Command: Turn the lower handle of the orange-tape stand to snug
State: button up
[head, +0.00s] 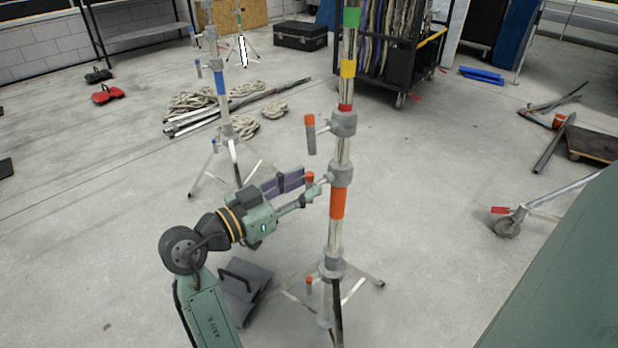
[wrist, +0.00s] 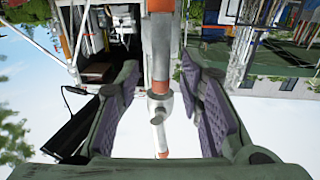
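The orange-tape stand (head: 337,203) is upright at centre right in the head view. Its orange band lies just below a grey collar (head: 341,174). An orange-tipped handle (head: 309,178) shows beside that collar at my gripper (head: 304,190). A higher grey handle with an orange tip (head: 310,135) hangs from the collar above. Another orange-tipped handle (head: 309,287) hangs near the leg hub. In the wrist view, my gripper (wrist: 163,112) is open, its purple pads apart on either side of a grey collar (wrist: 158,102) and pole. I cannot tell whether either pad touches the handle.
A blue-taped stand (head: 222,85) is behind my arm, with coiled ropes (head: 200,100) and poles beside it. A black cart (head: 402,60) stands behind the orange-tape stand. A caster leg (head: 545,200) and large green surface (head: 565,270) are right. Open floor lies between.

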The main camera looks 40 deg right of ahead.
jog(key=shift+d, duration=1.1)
jog(key=shift+c, duration=0.6)
grip_shut()
